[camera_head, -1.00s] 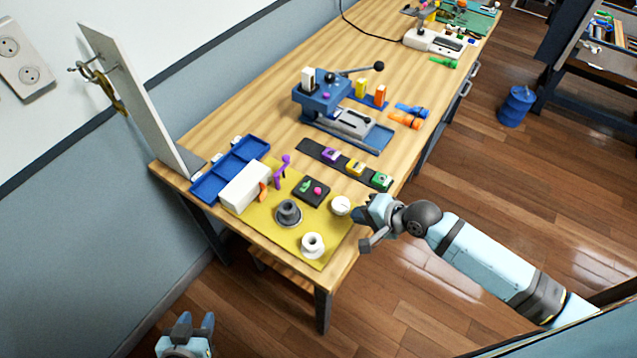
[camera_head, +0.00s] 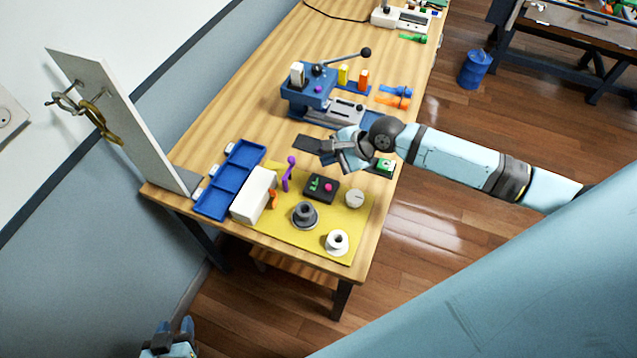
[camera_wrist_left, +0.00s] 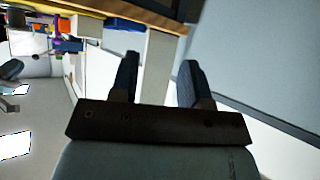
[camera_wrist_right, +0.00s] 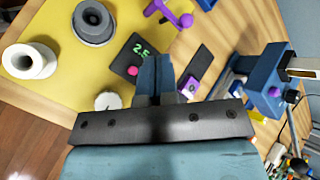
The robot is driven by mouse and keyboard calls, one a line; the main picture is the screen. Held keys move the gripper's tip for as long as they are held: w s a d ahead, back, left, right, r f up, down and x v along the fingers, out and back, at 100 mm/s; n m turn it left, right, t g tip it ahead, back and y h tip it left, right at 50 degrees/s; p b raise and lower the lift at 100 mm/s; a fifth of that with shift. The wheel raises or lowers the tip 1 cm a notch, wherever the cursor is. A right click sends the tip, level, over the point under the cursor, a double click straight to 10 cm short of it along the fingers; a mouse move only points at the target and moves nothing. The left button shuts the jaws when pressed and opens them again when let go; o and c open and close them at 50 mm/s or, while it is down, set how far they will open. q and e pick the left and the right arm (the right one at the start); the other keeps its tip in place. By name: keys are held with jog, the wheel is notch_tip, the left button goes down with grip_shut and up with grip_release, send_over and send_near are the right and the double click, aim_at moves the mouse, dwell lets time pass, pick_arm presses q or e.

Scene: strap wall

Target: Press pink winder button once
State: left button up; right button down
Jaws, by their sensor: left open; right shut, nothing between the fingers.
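The pink button (camera_head: 328,188) is on a small dark box (camera_head: 321,194) with a green display, on the yellow mat (camera_head: 301,239). In the right wrist view the pink button (camera_wrist_right: 133,71) shows just left of the fingertips, beside green digits. My right gripper (camera_head: 326,153) is shut and empty, above the dark strip behind the box, apart from the button in the head view. It also shows in the right wrist view (camera_wrist_right: 156,62). My left gripper (camera_head: 175,330) is open and low at the bottom left, away from the table; its open fingers show in the left wrist view (camera_wrist_left: 158,75).
Around the box stand a grey spool holder (camera_head: 304,215), a white roll (camera_head: 337,242), a white round dial (camera_head: 354,198), a purple post (camera_head: 289,174) and a white block (camera_head: 253,195). A blue lever press (camera_head: 309,99) stands behind my right gripper. A blue tray (camera_head: 230,178) lies left.

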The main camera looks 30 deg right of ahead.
pick_arm(q)
jog(key=shift+s+d, duration=0.25)
jog(key=shift+s, duration=0.15)
pick_arm(e)
jog(key=shift+d, duration=0.15)
pick_arm(q)
jog(key=shift+f, duration=0.15)
pick_arm(e)
jog(key=b, duration=0.9)
send_over(329, 188)
notch_tip(329, 188, down, 7)
jog(key=shift+r, duration=0.2)
jog(key=shift+f, duration=0.65)
pick_arm(q)
notch_tip(329, 188, down, 7)
jog(key=shift+w+d+m+h, duration=0.3)
jog(key=shift+w+d+m, duration=0.05)
jog(key=shift+d+m, duration=0.1)
pick_arm(e)
jog(key=shift+f, duration=0.4)
pick_arm(q)
jog(key=shift+s+a+f, duration=0.1)
jog(key=shift+a+f, duration=0.05)
jog(key=shift+f, duration=0.2)
jog(key=shift+r, duration=0.2)
